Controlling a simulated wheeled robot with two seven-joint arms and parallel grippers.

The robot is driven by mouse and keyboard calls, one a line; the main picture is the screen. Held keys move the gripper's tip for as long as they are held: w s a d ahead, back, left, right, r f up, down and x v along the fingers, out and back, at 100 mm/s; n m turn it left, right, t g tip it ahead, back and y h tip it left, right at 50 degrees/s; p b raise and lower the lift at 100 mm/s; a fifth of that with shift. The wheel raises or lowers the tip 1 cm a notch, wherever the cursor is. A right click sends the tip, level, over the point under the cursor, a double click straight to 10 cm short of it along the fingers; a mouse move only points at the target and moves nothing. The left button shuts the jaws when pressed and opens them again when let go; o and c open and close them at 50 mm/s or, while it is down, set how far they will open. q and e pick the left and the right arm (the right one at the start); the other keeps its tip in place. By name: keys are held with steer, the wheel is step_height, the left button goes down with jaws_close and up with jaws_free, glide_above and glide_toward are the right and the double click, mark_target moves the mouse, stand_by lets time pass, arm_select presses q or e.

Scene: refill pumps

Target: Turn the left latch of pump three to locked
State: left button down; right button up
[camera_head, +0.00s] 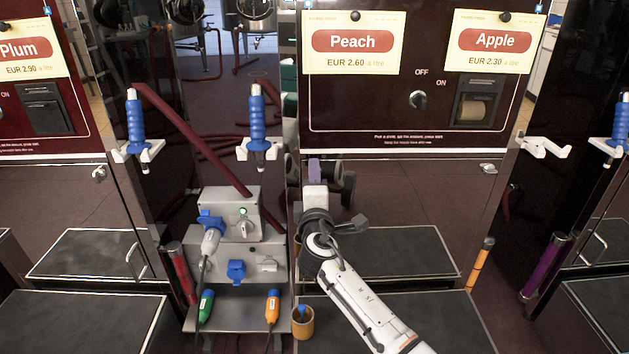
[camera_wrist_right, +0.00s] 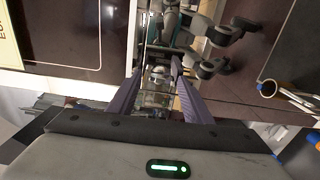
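The middle pump has a dark front with Peach and Apple price cards; no pump number is readable. A small latch (camera_head: 489,168) is at its cabinet's upper right corner. Its left latch is not clearly visible; my right gripper (camera_head: 314,168) covers that upper left corner. The right gripper points at the cabinet front, its purple fingers spread apart. The right wrist view shows the open fingers (camera_wrist_right: 158,72) with a small metallic shape between them; I cannot tell whether it is the latch or a reflection, or whether they touch. My left gripper is not in view.
A grey socket box (camera_head: 228,206) with plugs stands left of my right arm, beside a brown cup (camera_head: 302,323). Blue-handled nozzles (camera_head: 257,118) hang on white holders. The Plum pump (camera_head: 45,110) stands at left. A dark step (camera_head: 400,320) lies before the middle pump.

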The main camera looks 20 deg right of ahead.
arm_select(q)
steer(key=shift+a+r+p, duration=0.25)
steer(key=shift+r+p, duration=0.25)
steer(key=shift+p, duration=0.6)
arm_select(e)
steer(key=v, duration=1)
steer(key=shift+s, duration=0.2)
